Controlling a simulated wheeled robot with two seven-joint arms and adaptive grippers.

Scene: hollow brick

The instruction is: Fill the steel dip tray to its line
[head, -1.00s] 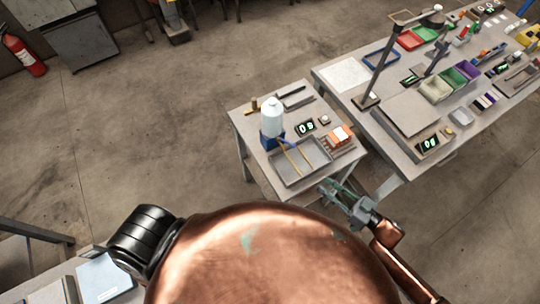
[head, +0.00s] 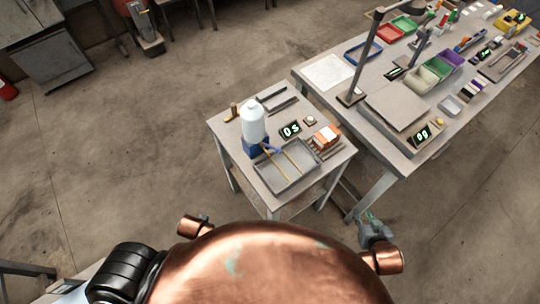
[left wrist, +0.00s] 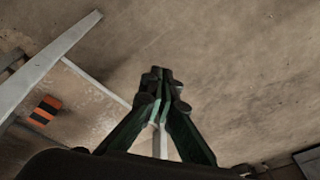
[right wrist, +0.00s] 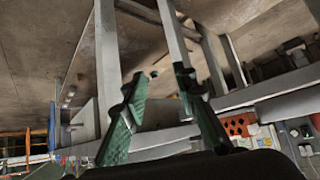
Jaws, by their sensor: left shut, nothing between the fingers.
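The steel dip tray (head: 277,181) lies on the small grey table, with two thin yellowish rods across it. I cannot make out its line or any liquid. A white bottle (head: 253,122) stands upright in a blue holder (head: 256,149) at the tray's back left corner. My right gripper (head: 367,217) is beyond the table's right front side, away from the tray. Its fingers are apart and empty in the right wrist view (right wrist: 155,82). My left gripper (left wrist: 161,72) is shut and empty over the floor in the left wrist view; the head view does not show it.
A display (head: 290,130) reading 0s and an orange-and-white block (head: 326,136) on a slatted rack are behind the tray. A larger bench (head: 328,72) with bins, a lamp stand and another display (head: 423,135) adjoins on the right. Open floor lies left.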

